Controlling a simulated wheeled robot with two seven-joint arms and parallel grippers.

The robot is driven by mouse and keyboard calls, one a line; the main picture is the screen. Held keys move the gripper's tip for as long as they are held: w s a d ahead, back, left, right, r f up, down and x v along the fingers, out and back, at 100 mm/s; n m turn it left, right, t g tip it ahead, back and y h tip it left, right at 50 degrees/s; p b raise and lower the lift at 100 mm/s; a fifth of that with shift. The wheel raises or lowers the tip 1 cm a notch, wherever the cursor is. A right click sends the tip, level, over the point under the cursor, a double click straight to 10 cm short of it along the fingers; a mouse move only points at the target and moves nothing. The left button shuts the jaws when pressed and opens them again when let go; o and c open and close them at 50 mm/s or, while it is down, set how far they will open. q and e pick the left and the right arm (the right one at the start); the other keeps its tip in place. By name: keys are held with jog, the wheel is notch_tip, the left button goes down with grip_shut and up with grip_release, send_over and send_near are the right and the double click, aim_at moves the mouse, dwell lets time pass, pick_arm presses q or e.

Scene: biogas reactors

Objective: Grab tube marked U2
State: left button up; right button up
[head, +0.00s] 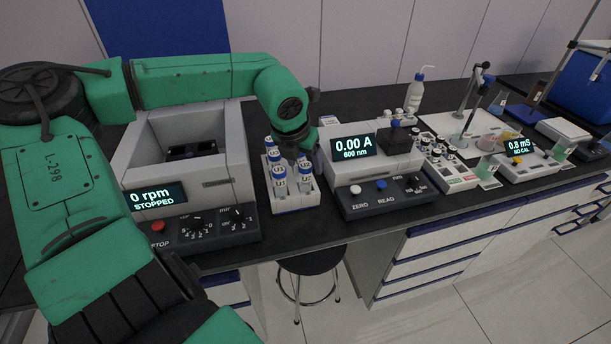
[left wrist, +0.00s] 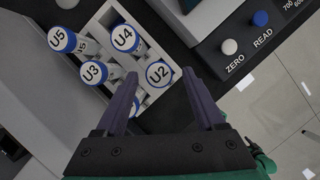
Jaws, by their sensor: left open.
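The tube marked U2 (left wrist: 158,74) shows its white cap with a blue ring in the left wrist view, between my two fingertips. It stands upright in a white rack (head: 293,203) in the head view, where U2 (head: 307,183) appears at the front right. My left gripper (left wrist: 160,80) is open above the rack, one finger on each side of the U2 cap; I cannot tell whether they touch it. Neighbouring tubes U4 (left wrist: 123,38), U3 (left wrist: 94,73) and U5 (left wrist: 60,39) stand in the rack. Another tube is mostly hidden behind the left finger. My right gripper is not in view.
A centrifuge (head: 190,170) reading 0 rpm, STOPPED, stands left of the rack. A photometer (head: 372,170) reading 0.00 A stands close on its right. A wash bottle (head: 415,92) and other instruments fill the bench further right. A stool (head: 311,262) stands in front.

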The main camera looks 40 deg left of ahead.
aim_at(305, 165)
pick_arm(q)
jog(key=x, duration=0.3)
jog(key=shift+w+a+f, duration=0.1)
jog(key=shift+a+f, duration=0.05)
jog(key=shift+f, duration=0.05)
grip_shut()
jog(key=shift+r, duration=0.15)
